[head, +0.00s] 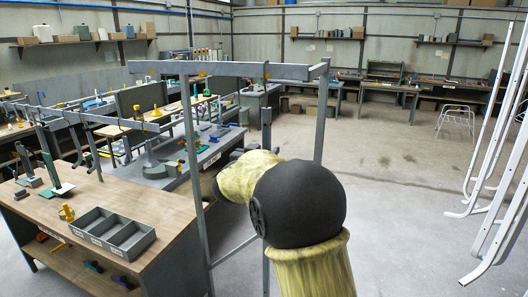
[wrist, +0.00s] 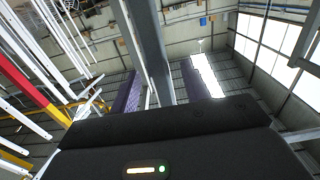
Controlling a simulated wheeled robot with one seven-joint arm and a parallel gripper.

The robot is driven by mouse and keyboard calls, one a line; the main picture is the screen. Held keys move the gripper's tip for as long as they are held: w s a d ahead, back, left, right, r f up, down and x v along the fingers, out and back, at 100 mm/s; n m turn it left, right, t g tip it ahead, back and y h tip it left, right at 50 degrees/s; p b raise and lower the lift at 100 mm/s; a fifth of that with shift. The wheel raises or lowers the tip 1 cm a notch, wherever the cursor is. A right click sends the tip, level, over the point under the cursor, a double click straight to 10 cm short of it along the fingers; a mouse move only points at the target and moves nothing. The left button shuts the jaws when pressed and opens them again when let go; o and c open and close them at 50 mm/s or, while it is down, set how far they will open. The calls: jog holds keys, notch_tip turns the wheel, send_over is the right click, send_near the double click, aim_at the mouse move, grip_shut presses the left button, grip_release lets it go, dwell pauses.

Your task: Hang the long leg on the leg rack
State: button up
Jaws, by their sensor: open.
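The leg rack (head: 225,69) is a grey metal frame with a long top bar and upright posts, at the centre of the head view. A short hook-like piece with a yellow mark sits on its top bar. A dark upright bar (head: 266,128) stands below that bar, just beyond my arm; it may be the long leg, but I cannot tell. My arm hides its middle part. The dark body of my gripper (wrist: 180,140) fills the bottom of the wrist view. Its fingertips are hidden, and I see nothing held. A broad grey beam (wrist: 147,40) rises beyond it.
A wooden bench (head: 150,215) with a grey divided bin (head: 113,234) stands at left. Another rail (head: 85,117) with curved pieces hanging is behind it. White tube frames (head: 497,160) hang at right. The floor between them and the rack is clear.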

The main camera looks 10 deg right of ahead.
jog(key=v, duration=0.8)
dwell(0.7)
dwell(0.8)
